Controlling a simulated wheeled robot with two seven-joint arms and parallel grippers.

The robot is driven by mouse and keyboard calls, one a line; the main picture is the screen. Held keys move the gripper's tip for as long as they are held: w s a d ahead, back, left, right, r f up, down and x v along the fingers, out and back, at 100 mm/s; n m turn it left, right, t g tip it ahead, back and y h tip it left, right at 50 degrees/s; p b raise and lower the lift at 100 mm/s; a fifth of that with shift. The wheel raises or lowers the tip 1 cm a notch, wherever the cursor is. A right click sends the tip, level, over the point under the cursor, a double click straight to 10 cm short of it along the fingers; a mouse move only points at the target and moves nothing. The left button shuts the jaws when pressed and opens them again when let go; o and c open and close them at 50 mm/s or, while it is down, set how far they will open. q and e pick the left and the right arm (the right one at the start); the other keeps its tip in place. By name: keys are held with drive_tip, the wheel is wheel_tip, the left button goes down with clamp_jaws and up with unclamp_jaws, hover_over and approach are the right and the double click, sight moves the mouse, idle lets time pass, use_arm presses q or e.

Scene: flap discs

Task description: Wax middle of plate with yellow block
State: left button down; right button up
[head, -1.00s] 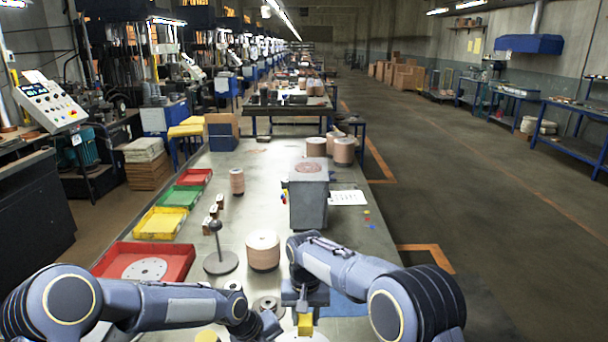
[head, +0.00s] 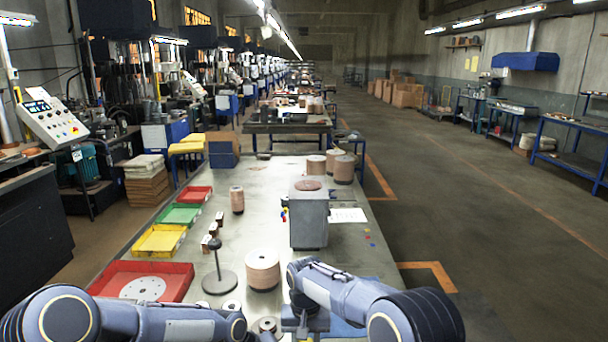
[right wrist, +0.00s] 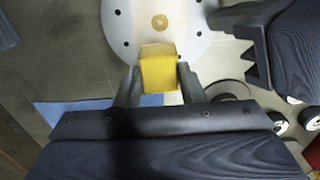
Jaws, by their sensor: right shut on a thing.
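The yellow block (right wrist: 158,72) is between the fingers of my right gripper (right wrist: 160,80) in the right wrist view. The gripper is shut on it. The round white plate (right wrist: 200,35) lies beyond, with small dark holes near its rim and a yellowish round spot at its middle. The block overlaps the plate's near part in the picture, short of that spot; I cannot tell whether it touches. My left gripper (right wrist: 235,45) reaches in from the upper right at the plate's edge; its jaw state is unclear. In the head view the block is out of sight below the frame.
A red tray (head: 182,283) with a white disc stands at left, with yellow (head: 160,240) and green (head: 182,215) trays behind it. A stack of tan discs (head: 262,270), a spindle stand (head: 220,283) and a grey box (head: 310,225) stand on the bench.

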drive_tip(key=shift+f, duration=1.6)
drive_tip(key=shift+s, duration=0.1)
